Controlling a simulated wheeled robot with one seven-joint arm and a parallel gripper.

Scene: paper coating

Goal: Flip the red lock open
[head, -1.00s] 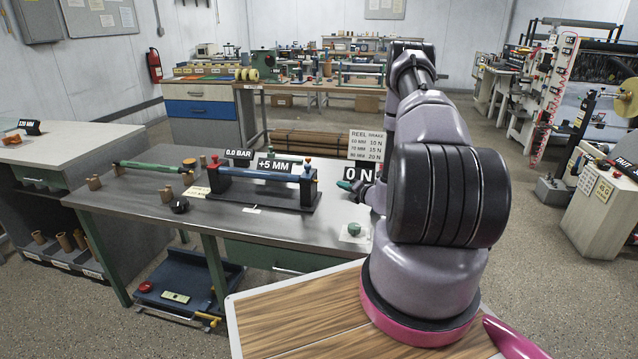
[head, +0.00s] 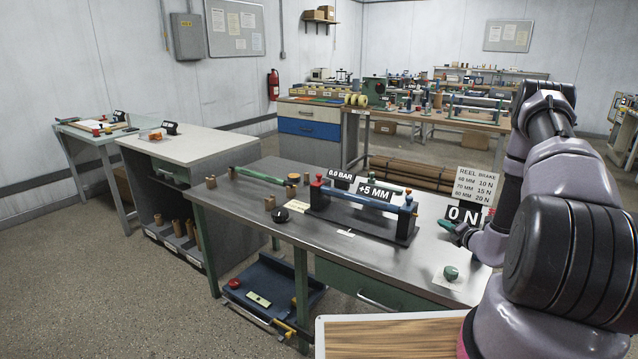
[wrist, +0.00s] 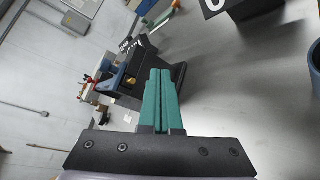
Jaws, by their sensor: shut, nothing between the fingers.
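A roller fixture with a blue bar (head: 352,198) stands on the grey bench (head: 270,177). It has a small red knob (head: 318,178) at its left end and a red cap (head: 409,192) at its right end. I cannot tell which red part is the lock. In the wrist view the fixture's dark end (wrist: 140,72) lies ahead and left of the fingertips, with small red bits (wrist: 87,78) beyond it. My gripper (head: 455,230) has green fingers, together and empty, to the right of the fixture and apart from it. The fingers (wrist: 160,75) point toward the picture's top in the wrist view.
A green knob on a pale plate (head: 450,273) sits at the bench's front right. A low blue cart (head: 275,287) with a red knob (head: 234,283) stands under the bench. A cabinet (head: 180,143) is to the left, with open floor before it.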

